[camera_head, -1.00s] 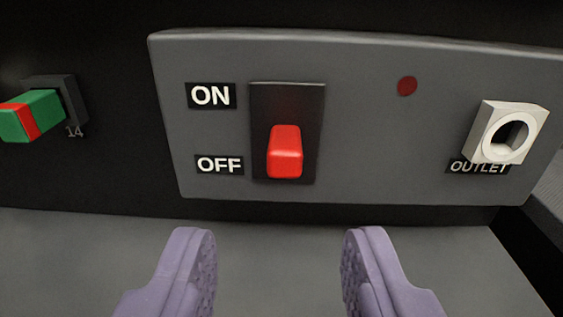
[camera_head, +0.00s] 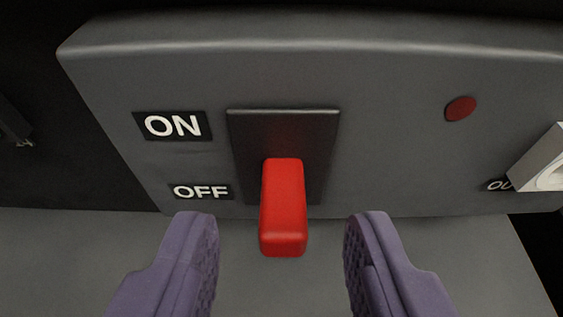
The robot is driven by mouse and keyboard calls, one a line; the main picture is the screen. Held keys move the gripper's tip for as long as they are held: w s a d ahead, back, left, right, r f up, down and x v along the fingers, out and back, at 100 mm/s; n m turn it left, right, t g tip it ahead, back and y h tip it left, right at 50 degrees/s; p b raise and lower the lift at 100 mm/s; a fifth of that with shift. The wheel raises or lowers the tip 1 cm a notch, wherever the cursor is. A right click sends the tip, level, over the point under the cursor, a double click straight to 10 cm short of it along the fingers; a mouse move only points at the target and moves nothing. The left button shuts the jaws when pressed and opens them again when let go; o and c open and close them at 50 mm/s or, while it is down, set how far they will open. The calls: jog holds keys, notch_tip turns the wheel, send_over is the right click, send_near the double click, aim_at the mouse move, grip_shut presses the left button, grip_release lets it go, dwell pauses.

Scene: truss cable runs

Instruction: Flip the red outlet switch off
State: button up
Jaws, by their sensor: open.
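The red switch lever (camera_head: 283,207) sticks out of a dark backing plate (camera_head: 283,135) on a grey panel. Its root lies between the heights of the ON label (camera_head: 173,125) and the OFF label (camera_head: 202,191), and its end reaches below OFF in the picture. From this steep view I cannot tell how far it is tilted. My gripper (camera_head: 283,245) is open, its purple fingers left and right of the lever's outer end, with a clear gap on both sides. Nothing is held, and no contact shows.
A dark red round indicator (camera_head: 460,108) sits to the right of the switch on the grey panel (camera_head: 390,150). A white outlet socket (camera_head: 545,165) is partly cut off at the right edge. A bare grey surface (camera_head: 440,245) lies below the panel.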

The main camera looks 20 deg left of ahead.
aim_at(283, 201)
jog(key=shift+x, duration=1.35)
jog(key=shift+c, duration=0.4)
jog(key=shift+r, duration=0.1)
grip_shut()
jog(key=shift+b, duration=0.3)
